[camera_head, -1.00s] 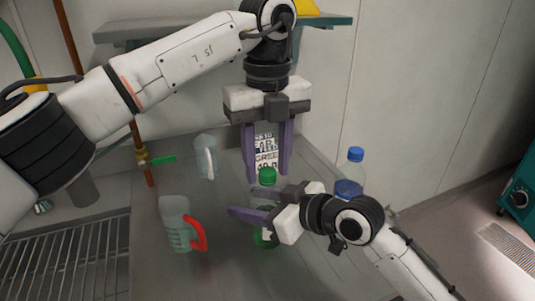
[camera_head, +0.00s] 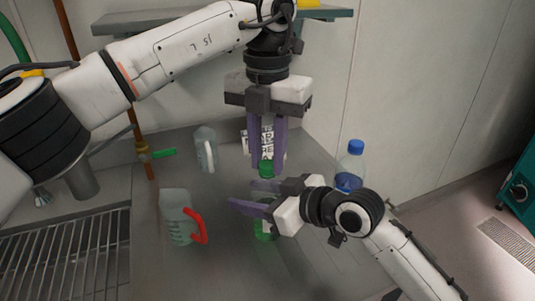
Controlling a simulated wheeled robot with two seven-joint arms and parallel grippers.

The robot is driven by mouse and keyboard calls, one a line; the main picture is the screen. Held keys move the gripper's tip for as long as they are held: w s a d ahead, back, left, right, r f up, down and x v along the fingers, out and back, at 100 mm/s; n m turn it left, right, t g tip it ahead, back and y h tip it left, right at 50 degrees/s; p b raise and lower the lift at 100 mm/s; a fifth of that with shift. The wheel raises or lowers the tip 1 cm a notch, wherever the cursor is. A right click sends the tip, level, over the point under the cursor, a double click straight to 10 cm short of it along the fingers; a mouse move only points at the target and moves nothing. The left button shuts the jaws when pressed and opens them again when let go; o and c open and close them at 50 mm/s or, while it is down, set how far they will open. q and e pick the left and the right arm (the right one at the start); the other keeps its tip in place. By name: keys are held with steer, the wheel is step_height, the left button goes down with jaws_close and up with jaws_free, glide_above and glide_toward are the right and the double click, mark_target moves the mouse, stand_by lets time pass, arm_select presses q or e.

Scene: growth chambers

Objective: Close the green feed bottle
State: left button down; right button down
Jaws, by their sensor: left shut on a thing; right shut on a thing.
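The green feed bottle (camera_head: 264,231) stands on the grey worktop in the middle of the view, much of it hidden behind my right gripper. Its green cap (camera_head: 266,169) shows at the top of the bottle, between my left fingertips. My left gripper (camera_head: 266,163) points down from above and is shut on the cap. My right gripper (camera_head: 253,194) comes in from the right and is shut around the upper body of the bottle. I cannot tell how far the cap is seated, as the fingers cover it.
A blue-capped bottle (camera_head: 349,180) stands to the right, close to my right arm. A jug with a red handle (camera_head: 178,218) stands to the left and a pale jug (camera_head: 205,149) behind it. A printed white sign (camera_head: 276,141) is behind my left fingers. A wire rack (camera_head: 70,255) lies at the left.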

arm_select(q)
steer(key=m, duration=1.5)
steer(key=c, duration=1.4)
jaws_free()
step_height(320, 180, up, 12)
